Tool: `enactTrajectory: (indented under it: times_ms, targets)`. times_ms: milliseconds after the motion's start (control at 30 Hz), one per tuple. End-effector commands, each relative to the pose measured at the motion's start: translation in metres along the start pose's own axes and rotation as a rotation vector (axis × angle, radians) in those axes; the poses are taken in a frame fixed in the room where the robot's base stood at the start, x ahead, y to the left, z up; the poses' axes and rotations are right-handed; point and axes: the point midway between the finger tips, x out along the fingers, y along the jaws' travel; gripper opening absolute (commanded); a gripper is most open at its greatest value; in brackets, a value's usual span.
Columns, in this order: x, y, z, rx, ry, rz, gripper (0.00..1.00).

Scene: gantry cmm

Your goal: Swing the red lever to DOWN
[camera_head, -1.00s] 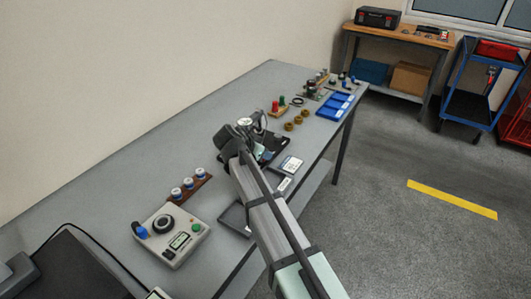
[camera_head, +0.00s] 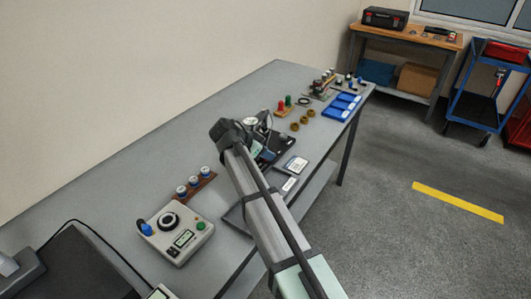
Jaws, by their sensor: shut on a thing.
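My gripper (camera_head: 262,151) is only partly seen, behind my own wrist and forearm at the middle of the bench. It is low beside a black device (camera_head: 285,143). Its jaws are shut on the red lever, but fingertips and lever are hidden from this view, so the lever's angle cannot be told.
On the grey bench (camera_head: 110,180), a control box (camera_head: 175,233) with dial and buttons stands front left, beside a brown rack (camera_head: 205,180) of blue-and-white pieces. Brown rings (camera_head: 304,120), a red knob (camera_head: 281,106) and a blue tray (camera_head: 342,106) lie farther back.

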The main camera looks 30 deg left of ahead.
Motion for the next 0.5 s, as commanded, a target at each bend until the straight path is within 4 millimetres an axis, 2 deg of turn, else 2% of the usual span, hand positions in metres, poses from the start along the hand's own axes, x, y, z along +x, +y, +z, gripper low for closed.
enactTrajectory:
  times_ms: [33, 267, 500]
  targets:
    - [0.0021, 0.0028, 0.0053, -0.003, -0.013, 0.007, 0.27]
    - [0.0020, 0.0014, 0.0051, -0.004, -0.012, 0.004, 0.49]
    - [0.0013, 0.0000, 0.0038, -0.003, -0.010, 0.001, 0.50]
